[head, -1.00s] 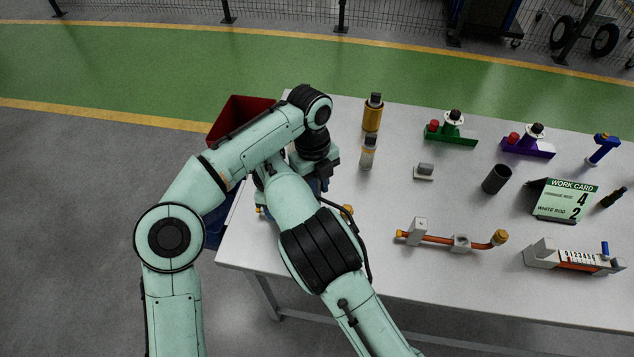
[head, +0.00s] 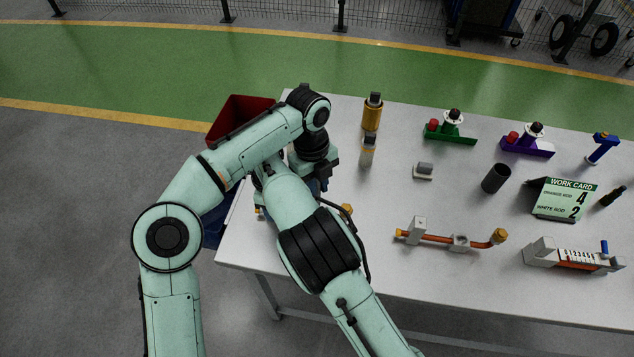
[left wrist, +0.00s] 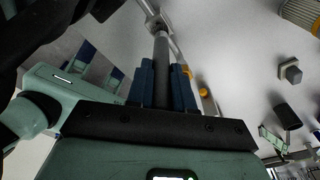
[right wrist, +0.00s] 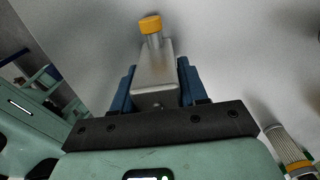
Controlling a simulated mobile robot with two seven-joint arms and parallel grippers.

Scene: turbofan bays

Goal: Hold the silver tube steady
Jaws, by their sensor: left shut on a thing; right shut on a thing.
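The silver tube (left wrist: 170,30) shows at the top of the left wrist view. My left gripper (left wrist: 162,80) is shut on a dark grey rod-like piece (left wrist: 161,62) whose far end meets the tube. In the right wrist view, my right gripper (right wrist: 154,85) is shut on a light grey block (right wrist: 155,66). A short silver tube end (right wrist: 153,40) with an orange cap (right wrist: 150,24) sticks out beyond it. In the head view, my left gripper (head: 325,180) is low over the table's left end; my arms hide most of the silver tube and my right gripper.
A copper tube (head: 435,239) in grey blocks lies on the white table (head: 400,283). Gold (head: 372,113) and clear (head: 367,152) cylinders, a dark cup (head: 496,178) and a work card (head: 564,199) stand beyond. A red bin (head: 240,113) is beyond the left edge.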

